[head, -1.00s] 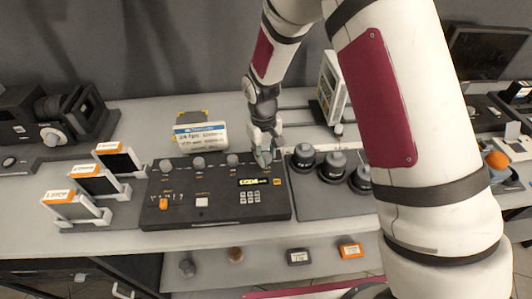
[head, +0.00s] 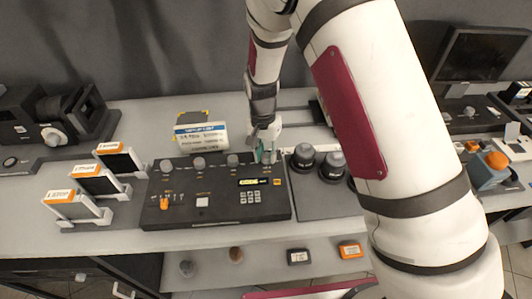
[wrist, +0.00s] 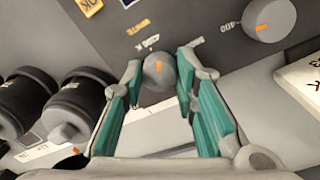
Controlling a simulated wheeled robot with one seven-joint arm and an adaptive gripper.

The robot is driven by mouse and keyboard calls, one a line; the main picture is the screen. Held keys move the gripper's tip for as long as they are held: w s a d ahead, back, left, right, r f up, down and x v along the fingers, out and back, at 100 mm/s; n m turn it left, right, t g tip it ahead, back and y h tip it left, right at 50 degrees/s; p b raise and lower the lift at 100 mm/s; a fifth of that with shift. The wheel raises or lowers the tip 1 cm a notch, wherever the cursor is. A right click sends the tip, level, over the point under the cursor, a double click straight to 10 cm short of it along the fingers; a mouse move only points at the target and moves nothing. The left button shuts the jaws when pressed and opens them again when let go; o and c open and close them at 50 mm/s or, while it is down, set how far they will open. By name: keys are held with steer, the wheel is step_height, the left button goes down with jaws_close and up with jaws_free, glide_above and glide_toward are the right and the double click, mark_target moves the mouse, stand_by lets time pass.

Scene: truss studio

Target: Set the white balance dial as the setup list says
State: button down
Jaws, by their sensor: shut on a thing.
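The black control panel (head: 222,212) stands on the table with a row of grey dials along its back edge. My gripper (head: 266,156) is at the rightmost dial. In the wrist view its teal fingers (wrist: 160,75) are shut on this grey dial (wrist: 158,66), which has an orange pointer mark. A printed label beside it ends in "K"; the full value is not legible. The setup list (head: 201,137), a white card with a blue header, stands behind the panel; its lines are too small to read surely. The panel's lit display (head: 253,182) is blurred.
Another dial (wrist: 268,17) is right of the gripper in the wrist view. Dark lenses (head: 332,167) stand right of the panel. Orange-labelled filter frames (head: 98,181) stand at its left. A camera rig (head: 62,118) is at the back left.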

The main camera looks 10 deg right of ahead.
mark_target(265, 154)
steer(key=m, duration=0.5)
steer(key=shift+m, duration=0.3)
steer(key=shift+m+y+p, duration=0.3)
steer(key=shift+m, duration=1.9)
steer(key=c, duration=1.3)
jaws_free()
steer(key=shift+a, duration=0.1)
steer(key=r, duration=1.2)
steer(key=shift+w, duration=0.35)
